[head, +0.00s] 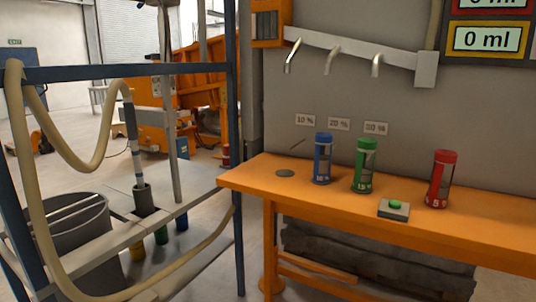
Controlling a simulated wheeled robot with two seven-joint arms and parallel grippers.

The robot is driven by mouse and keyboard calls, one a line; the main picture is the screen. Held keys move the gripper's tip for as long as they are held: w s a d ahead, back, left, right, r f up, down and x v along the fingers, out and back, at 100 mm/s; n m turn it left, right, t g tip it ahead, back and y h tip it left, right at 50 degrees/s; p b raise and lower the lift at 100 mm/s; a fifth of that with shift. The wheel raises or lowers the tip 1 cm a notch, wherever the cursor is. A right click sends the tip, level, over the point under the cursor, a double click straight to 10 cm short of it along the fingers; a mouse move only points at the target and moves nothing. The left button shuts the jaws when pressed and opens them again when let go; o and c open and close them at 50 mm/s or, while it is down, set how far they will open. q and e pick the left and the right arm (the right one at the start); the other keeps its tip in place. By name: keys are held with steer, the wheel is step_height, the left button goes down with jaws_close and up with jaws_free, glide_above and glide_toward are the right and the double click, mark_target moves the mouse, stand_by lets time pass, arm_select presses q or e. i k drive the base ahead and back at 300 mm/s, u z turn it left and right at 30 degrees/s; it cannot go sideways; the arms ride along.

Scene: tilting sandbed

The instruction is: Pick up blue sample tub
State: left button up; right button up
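The blue sample tub (323,158) stands upright on the orange table (470,222), left of the other tubs. It has a blue top and base and a clear-looking grey middle. A green tub (364,165) stands close to its right, and a red tub (440,179) stands further right. Neither of my grippers shows in the head view, so I cannot see whether they are open or shut.
A box with a green button (395,208) sits at the table's front. A dark round disc (285,173) lies left of the blue tub. Taps (333,57) hang above. A blue-framed rig (237,150) with a hose (38,210) and grey bucket (78,226) stands left.

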mark_target(324, 142)
steer(key=u, duration=0.55)
steer(key=i, duration=0.65)
steer(key=u, duration=0.15)
